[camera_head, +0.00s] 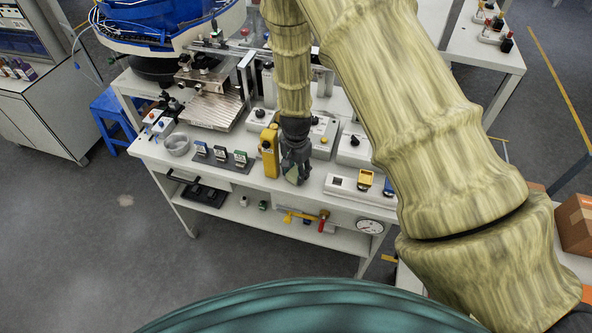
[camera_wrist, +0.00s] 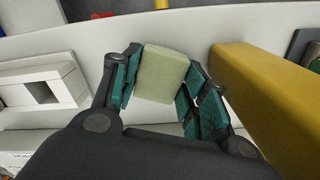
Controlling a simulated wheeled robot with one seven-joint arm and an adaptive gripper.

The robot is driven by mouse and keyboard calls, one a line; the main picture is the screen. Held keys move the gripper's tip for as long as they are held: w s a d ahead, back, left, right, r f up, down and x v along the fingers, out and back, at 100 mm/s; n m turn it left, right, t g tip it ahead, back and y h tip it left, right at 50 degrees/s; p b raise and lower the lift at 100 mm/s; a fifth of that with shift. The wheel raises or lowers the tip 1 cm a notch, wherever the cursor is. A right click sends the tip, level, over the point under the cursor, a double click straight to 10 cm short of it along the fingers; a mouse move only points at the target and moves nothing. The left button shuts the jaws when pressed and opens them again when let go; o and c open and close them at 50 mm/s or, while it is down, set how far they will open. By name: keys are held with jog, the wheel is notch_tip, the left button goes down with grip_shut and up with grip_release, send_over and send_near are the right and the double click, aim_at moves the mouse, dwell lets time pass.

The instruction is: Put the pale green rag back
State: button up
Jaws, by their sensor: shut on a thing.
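The pale green rag (camera_wrist: 162,74) looks like a small folded block in the wrist view. My gripper (camera_wrist: 160,88) is shut on it, with the teal finger pads on either side of it. In the head view my gripper (camera_head: 295,168) points down at the front edge of the white table, just right of the upright yellow block (camera_head: 269,152). A bit of pale green (camera_head: 297,174) shows between the fingers there. Whether the rag touches the table is hard to tell.
The yellow block stands close beside my fingers in the wrist view (camera_wrist: 262,105). On the other side lies a white tray (camera_wrist: 40,92) with a square opening; in the head view the tray (camera_head: 342,184) holds yellow and blue pieces. A grey bowl (camera_head: 177,145) stands farther left.

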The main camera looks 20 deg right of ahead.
aim_at(296, 173)
jog(key=o, duration=0.8)
jog(key=shift+f, duration=0.15)
jog(key=shift+r+b, duration=1.9)
jog(key=shift+r, duration=4.25)
